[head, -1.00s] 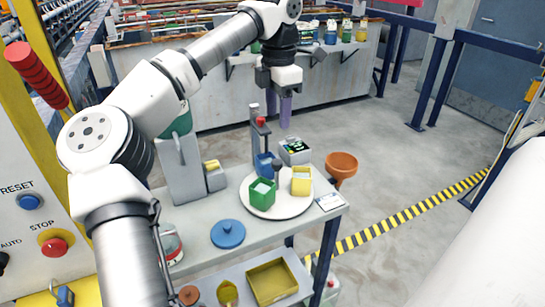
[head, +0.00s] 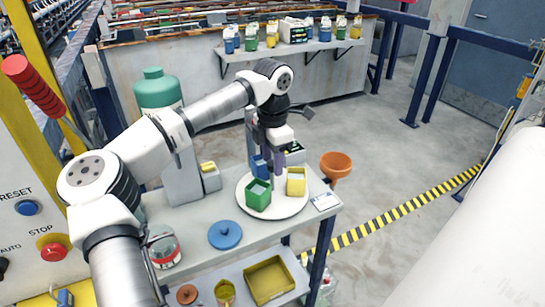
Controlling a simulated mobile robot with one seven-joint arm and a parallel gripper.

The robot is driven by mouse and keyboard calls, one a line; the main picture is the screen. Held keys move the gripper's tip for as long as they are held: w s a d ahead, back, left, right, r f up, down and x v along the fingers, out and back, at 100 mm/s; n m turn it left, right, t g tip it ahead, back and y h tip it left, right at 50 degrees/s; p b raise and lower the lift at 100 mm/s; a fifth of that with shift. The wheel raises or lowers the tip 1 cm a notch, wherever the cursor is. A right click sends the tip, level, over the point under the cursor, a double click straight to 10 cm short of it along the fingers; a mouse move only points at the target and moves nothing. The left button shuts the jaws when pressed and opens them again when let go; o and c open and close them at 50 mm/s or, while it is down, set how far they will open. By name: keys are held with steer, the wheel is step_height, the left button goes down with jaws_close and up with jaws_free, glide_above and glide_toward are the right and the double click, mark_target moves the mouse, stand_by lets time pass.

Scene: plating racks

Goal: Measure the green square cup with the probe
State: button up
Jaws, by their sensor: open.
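The green square cup (head: 257,197) is open-topped with pale contents. It stands upright at the front left of a round white plate (head: 275,213) on the bench. My gripper (head: 274,168) points down over the back of the plate, just behind the green cup and left of the yellow square cup (head: 296,184). Its jaws are open, and I see nothing held between them. A blue square cup (head: 259,166) is partly hidden behind the gripper. The probe cannot be made out clearly; the gripper covers the area where a dark knobbed piece showed earlier.
A small meter box (head: 294,150) sits behind the plate, partly covered by my gripper. An orange funnel (head: 336,164) is at the bench's right edge. A blue lid (head: 225,235) lies front left, and a grey dispenser (head: 181,178) stands left. The floor to the right is clear.

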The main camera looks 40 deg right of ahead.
jaws_close()
